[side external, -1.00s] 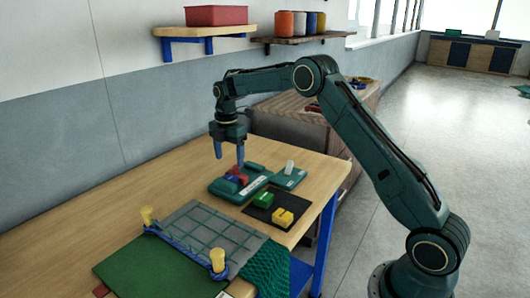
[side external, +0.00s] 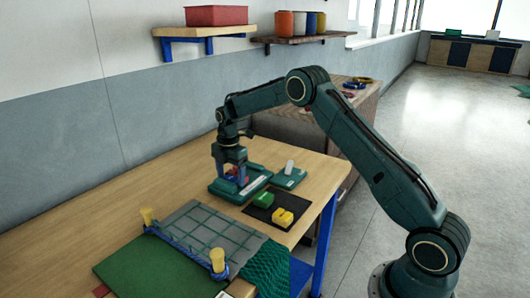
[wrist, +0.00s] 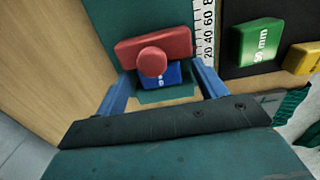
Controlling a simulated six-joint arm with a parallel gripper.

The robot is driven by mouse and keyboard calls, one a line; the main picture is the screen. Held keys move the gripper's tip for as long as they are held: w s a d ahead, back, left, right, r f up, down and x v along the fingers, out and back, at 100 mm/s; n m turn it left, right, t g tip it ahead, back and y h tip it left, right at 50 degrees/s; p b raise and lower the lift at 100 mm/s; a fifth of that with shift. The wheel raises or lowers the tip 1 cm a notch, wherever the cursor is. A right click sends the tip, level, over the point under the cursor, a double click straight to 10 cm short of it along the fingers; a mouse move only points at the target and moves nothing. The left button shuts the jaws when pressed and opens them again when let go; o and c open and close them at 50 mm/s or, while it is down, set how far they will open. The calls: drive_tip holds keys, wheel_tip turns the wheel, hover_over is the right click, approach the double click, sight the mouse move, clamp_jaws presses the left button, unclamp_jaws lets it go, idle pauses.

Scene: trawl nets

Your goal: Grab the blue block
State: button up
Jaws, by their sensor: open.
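The blue block (wrist: 174,73) shows in the wrist view, partly covered by a red piece (wrist: 172,44) with a round knob. Both are on a green tray (side external: 219,189) on the table. My gripper (wrist: 162,92) is open, with its two blue fingers on either side of the blue block and a little toward the camera's near side. In the side view my gripper (side external: 233,178) is low over the tray, and its fingers hide most of the block. I cannot tell whether the fingers touch it.
A green block (side external: 264,199) and a yellow block (side external: 283,216) lie on a dark mat (side external: 262,214) to the right. A smaller green stand (side external: 290,179) is behind. A gridded net panel (side external: 208,234) with yellow posts lies in front. The table's left part is clear.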

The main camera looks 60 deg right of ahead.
sight(231, 177)
drive_tip(key=shift+f, duration=0.5)
drive_tip(key=c, duration=1.1)
drive_tip(key=shift+r, duration=0.2)
drive_tip(key=shift+c, duration=0.2)
wheel_tip(231, 177, up, 20)
drive_tip(key=shift+f, duration=0.15)
